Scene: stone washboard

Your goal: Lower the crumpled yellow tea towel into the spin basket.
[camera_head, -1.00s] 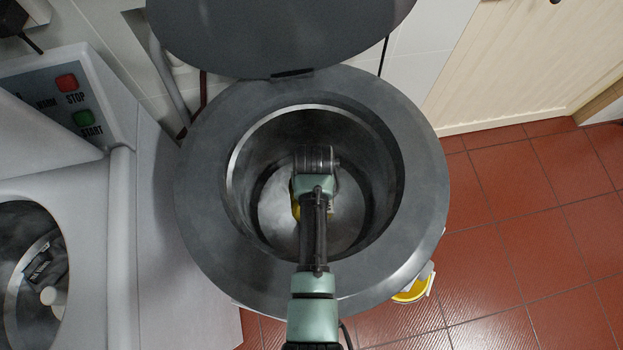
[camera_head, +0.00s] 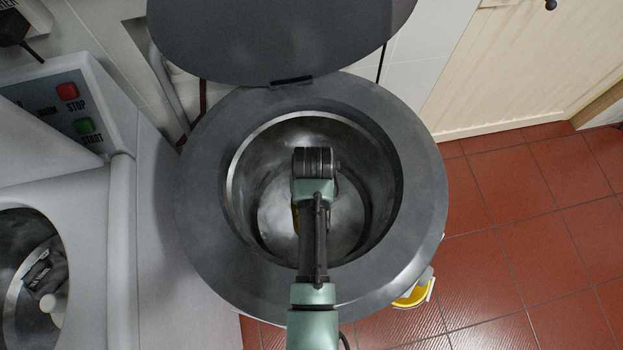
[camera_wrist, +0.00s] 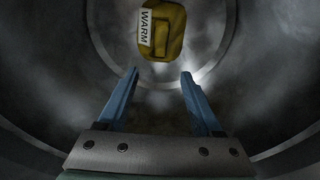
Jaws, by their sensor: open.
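The yellow towel (camera_wrist: 163,30) is a small bundle with a white "WARM" label, seen in the wrist view inside the metal spin basket (camera_wrist: 60,65). It lies beyond my fingertips, clear of both, and seems to rest on the basket floor. In the head view only a sliver of the towel (camera_head: 296,219) shows beside my arm. My gripper (camera_wrist: 160,75) is open and empty, its two blue fingers spread and pointing down into the basket. In the head view my wrist hides the fingers, and the round spin basket (camera_head: 372,180) surrounds it.
A wide grey rim (camera_head: 420,200) rings the basket opening. The raised dark lid (camera_head: 280,35) stands behind it. A white machine with STOP and START buttons (camera_head: 68,91) is at left. A yellow-and-white container (camera_head: 415,293) sits low at right, partly hidden, by open red floor tiles.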

